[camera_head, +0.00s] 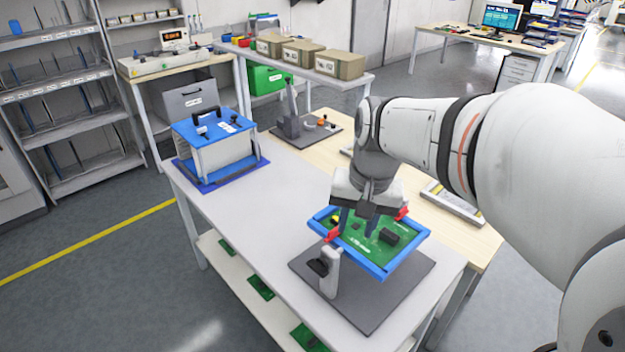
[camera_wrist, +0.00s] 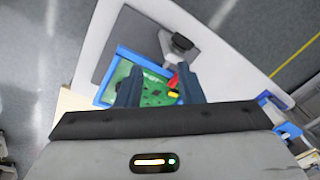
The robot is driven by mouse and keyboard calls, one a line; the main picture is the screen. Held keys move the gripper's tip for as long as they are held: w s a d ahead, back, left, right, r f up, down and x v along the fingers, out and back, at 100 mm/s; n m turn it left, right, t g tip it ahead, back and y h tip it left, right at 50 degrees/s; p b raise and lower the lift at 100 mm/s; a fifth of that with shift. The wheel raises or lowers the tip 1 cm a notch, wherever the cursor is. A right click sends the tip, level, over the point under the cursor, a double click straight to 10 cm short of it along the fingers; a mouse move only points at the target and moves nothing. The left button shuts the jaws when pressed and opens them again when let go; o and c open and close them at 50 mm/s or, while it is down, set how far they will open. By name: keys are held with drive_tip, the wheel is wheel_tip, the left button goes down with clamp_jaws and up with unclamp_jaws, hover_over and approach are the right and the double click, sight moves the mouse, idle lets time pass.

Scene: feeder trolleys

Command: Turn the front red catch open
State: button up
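A green circuit board (camera_head: 362,238) sits in a blue frame (camera_head: 362,266) on a fixture above a dark grey plate (camera_head: 352,310). The front red catch (camera_head: 332,236) is on the frame's left side, near the white post. A second red catch (camera_head: 402,214) is at the frame's far side, right of my gripper. My gripper (camera_head: 357,224) points down over the board, its two dark fingers apart with nothing seen between them. In the wrist view, a red catch (camera_wrist: 173,82) shows just beside the right finger of my gripper (camera_wrist: 158,88); whether they touch is unclear.
A white post with a black knob (camera_head: 318,267) stands at the frame's front left. A blue-topped box (camera_head: 222,150) stands on the table's left end. A grey lever fixture (camera_head: 288,124) is behind. The tabletop (camera_head: 262,205) between them is clear.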

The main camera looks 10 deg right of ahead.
drive_tip(key=w+f+m, duration=0.1)
drive_tip(key=w, duration=0.2)
drive_tip(key=w+f+m+g+b, duration=0.1)
drive_tip(key=w, duration=0.3)
drive_tip(key=w+d+f+m+g+y, duration=0.1)
drive_tip(key=w+f, duration=0.1)
drive_tip(key=w, duration=0.1)
drive_tip(key=shift+w+d+m+b, duration=0.1)
drive_tip(key=shift+w+m+b, duration=0.05)
drive_tip(key=shift+m+b, duration=0.25)
drive_tip(key=shift+c, duration=0.2)
drive_tip(key=m+g+y+b, duration=0.2)
drive_tip(key=m, duration=0.2)
approach(334, 229)
drive_tip(key=shift+p+x, duration=0.5)
drive_tip(key=shift+x, duration=3.75)
drive_tip(key=shift+c, duration=0.4)
clamp_jaws()
